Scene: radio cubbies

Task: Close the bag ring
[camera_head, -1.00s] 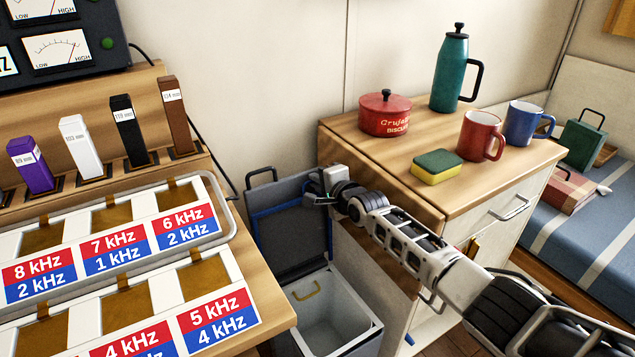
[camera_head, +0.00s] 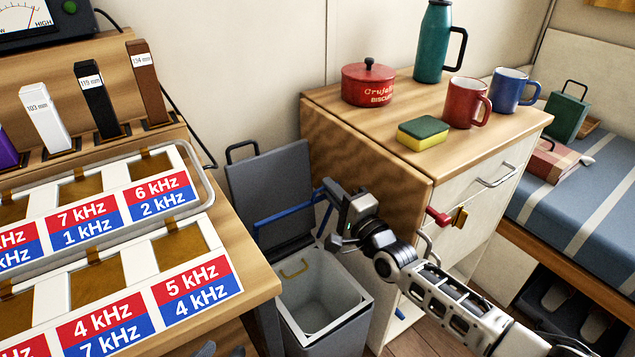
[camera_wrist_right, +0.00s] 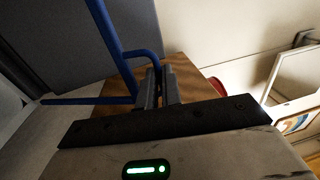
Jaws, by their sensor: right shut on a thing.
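The blue bag ring (camera_head: 285,211) is tilted between the bin's raised grey lid (camera_head: 270,180) and its open mouth. My right gripper (camera_head: 335,208) is at the ring's right side, shut on the ring's small loop. In the right wrist view the loop of the ring (camera_wrist_right: 108,38) runs into the closed fingers (camera_wrist_right: 157,88). The grey bin (camera_head: 345,335) stands open below, with a pale inner bucket (camera_head: 318,290) and a yellowish handle inside. Dark tips at the bottom edge look like my left gripper (camera_head: 222,351), mostly cut off.
A wooden cabinet (camera_head: 365,160) stands close on the right, with a red handle (camera_head: 438,216) on its front. The radio desk (camera_head: 235,240) with label trays is on the left. A sponge, mugs, a tin and a flask stand on the cabinet top.

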